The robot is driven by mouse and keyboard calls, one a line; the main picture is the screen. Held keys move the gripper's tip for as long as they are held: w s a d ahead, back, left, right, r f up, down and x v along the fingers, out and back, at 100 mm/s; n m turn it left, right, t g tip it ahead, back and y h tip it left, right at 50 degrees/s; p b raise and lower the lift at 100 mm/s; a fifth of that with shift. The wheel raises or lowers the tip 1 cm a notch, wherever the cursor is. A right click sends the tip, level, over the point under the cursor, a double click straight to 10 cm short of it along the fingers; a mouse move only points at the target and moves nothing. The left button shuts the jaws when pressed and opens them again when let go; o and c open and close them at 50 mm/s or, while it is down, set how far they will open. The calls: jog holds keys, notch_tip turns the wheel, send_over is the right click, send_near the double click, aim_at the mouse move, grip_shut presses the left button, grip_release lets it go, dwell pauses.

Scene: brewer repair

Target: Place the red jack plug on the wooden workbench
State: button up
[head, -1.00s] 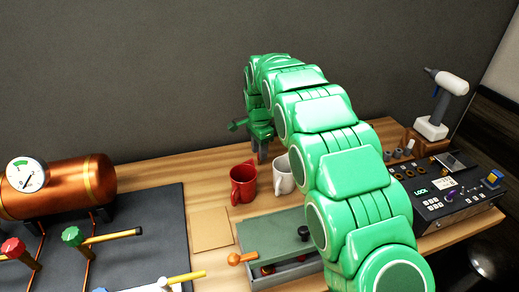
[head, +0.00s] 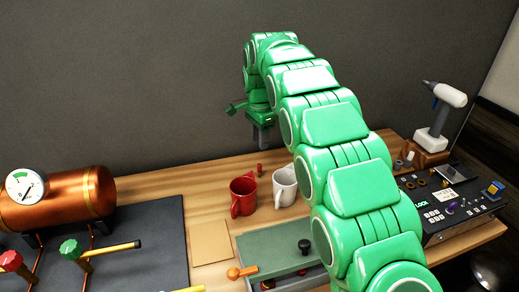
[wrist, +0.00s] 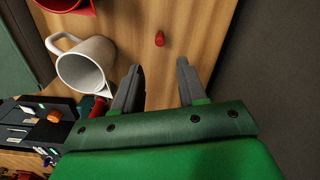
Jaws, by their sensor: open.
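The red jack plug (head: 260,170) stands on the wooden workbench (head: 180,185), behind the mugs and near the back wall. In the wrist view the plug (wrist: 160,39) sits on bare wood, beyond the gap between my fingertips and apart from them. My gripper (head: 263,145) is raised above the bench, behind and above the plug in the head picture. In the wrist view my gripper (wrist: 161,70) is open, with nothing between its two grey fingers.
A red mug (head: 243,196) and a white mug (head: 284,187) stand close in front of the plug. A grey-green toolbox (head: 280,248), a control panel (head: 450,208) and a copper boiler (head: 65,198) are farther off. Bare wood lies left of the plug.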

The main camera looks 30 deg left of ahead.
jog(key=shift+r, duration=1.15)
jog(key=s+d+r+n, duration=0.1)
jog(key=s+d+r, duration=0.2)
jog(key=d, duration=0.8)
jog(key=s+d+r, duration=0.2)
jog(key=d, duration=0.9)
jog(key=s+d+r+n, duration=0.1)
jog(key=s+d+r, duration=0.2)
jog(key=d, duration=0.7)
jog(key=s+d+f+n+g, duration=0.1)
jog(key=s+d+f+n, duration=0.1)
jog(key=s+d, duration=1.05)
jog(key=s+d+f+n, duration=0.1)
jog(key=s+d+f, duration=0.1)
jog(key=s, duration=0.7)
jog(key=s+d+f+n, duration=0.1)
jog(key=s+d+f, duration=0.2)
jog(key=s, duration=0.6)
jog(key=shift+s+d+f+g, duration=0.2)
jog(key=shift+d+f+g, duration=0.15)
jog(key=shift+d, duration=0.4)
jog(key=shift+o, duration=0.4)
